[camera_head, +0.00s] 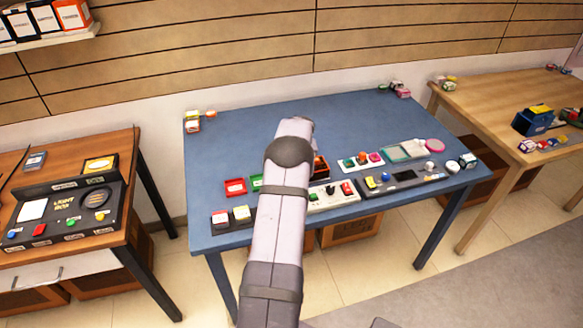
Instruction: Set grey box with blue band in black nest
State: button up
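I cannot make out a grey box with a blue band anywhere in the head view; it may be hidden behind my arm or too small to tell. I cannot tell which thing is the black nest. One dark candidate is the small black tray (231,218) at the front left of the blue table, with a red piece and a pale yellow piece on it. Another is the dark, orange-edged box (321,168) just right of my arm. My grey arm rises from the bottom across the table's middle. My gripper does not show; the arm hides that area.
Wooden tables stand left (75,165) and right (490,95).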

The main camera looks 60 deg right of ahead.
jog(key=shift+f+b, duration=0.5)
jog(key=shift+b, duration=0.15)
dwell(1.0)
dwell(0.4)
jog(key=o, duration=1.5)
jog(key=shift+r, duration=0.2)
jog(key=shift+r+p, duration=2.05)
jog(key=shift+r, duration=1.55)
